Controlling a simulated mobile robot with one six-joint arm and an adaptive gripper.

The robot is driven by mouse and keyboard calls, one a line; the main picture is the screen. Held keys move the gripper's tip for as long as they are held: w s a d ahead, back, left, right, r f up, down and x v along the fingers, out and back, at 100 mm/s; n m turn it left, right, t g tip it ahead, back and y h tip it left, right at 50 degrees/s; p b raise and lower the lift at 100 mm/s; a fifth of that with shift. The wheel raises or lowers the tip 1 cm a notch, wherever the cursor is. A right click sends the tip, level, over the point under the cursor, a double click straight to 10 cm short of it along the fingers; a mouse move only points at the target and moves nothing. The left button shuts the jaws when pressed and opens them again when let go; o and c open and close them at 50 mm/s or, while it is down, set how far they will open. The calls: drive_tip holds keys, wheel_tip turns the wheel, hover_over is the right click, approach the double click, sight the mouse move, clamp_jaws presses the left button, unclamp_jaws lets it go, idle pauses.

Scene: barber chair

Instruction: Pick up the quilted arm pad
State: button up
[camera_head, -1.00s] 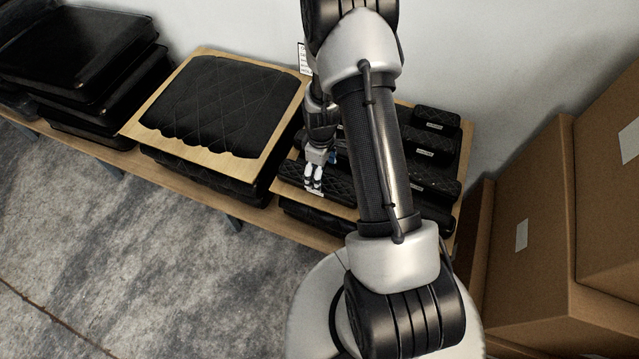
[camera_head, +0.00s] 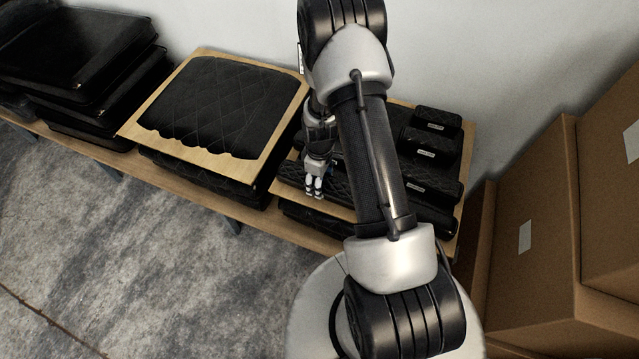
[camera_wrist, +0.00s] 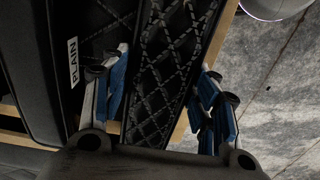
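The quilted arm pad (camera_wrist: 165,75) is long and black with grey diamond stitching. In the wrist view it runs between my two fingers. My gripper (camera_wrist: 166,64) is open, with one blue-padded finger on each side of the pad. A small gap seems to show at the right finger; contact at the left is unclear. In the head view the quilted pad (camera_head: 291,174) lies at the front of the right-hand board, and my gripper (camera_head: 315,188) points down over it. My arm hides part of the pads.
A black pad labelled PLAIN (camera_wrist: 74,62) lies close left of the quilted pad. Several labelled black pads (camera_head: 428,150) lie behind and to the right. A large quilted cushion (camera_head: 220,105) is left on the bench. Cardboard boxes (camera_head: 525,215) stand right.

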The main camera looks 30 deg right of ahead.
drive_tip(key=c, duration=0.8)
